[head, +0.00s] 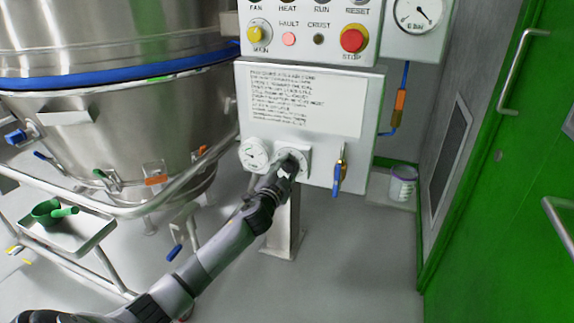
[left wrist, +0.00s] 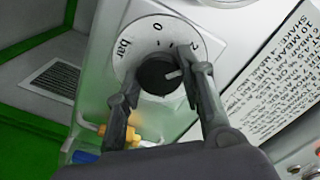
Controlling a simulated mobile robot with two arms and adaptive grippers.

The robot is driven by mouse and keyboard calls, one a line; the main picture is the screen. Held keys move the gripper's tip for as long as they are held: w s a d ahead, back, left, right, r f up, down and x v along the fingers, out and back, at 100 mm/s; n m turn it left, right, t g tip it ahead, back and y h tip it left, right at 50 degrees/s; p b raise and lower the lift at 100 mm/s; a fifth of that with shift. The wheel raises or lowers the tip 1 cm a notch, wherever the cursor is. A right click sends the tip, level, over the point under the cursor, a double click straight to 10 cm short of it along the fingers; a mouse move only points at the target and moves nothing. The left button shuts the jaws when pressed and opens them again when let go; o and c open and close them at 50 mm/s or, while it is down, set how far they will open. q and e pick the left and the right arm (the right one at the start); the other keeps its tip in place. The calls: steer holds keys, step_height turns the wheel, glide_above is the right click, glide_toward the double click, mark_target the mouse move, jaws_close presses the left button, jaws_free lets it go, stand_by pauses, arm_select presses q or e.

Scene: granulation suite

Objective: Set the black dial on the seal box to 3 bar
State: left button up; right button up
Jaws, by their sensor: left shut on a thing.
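The seal box (head: 222,0) is not what I point to by its edge; its white front (head: 350,160) faces me under a printed label. My left gripper (head: 291,166) is at the dial's square plate on that front. In the left wrist view my left gripper (left wrist: 168,78) is shut on the black dial (left wrist: 153,76), one finger on each side. The dial's white pointer points right and slightly up, clockwise past the 2 on the white scale (left wrist: 140,43). The 0 and "bar" also show; the right finger covers marks beyond the 2. My right gripper is out of view.
A round white gauge (head: 254,155) sits left of the dial, and a blue-handled valve (head: 339,175) hangs right of it. A control panel with a red stop button (head: 354,38) is above. A steel vessel (head: 110,125) and rail stand left, a green door (head: 500,150) right.

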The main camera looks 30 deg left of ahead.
arm_select(q)
steer(key=shift+m, duration=0.8)
steer(key=shift+f+m+p, duration=0.1)
steer(key=shift+m+p, duration=0.45)
steer(key=shift+m, duration=0.55)
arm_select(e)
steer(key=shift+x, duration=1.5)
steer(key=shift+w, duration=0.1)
arm_select(q)
steer(key=o, duration=1.1)
steer(key=shift+o, duration=0.2)
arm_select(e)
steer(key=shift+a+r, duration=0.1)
arm_select(q)
steer(key=v, duration=1.2)
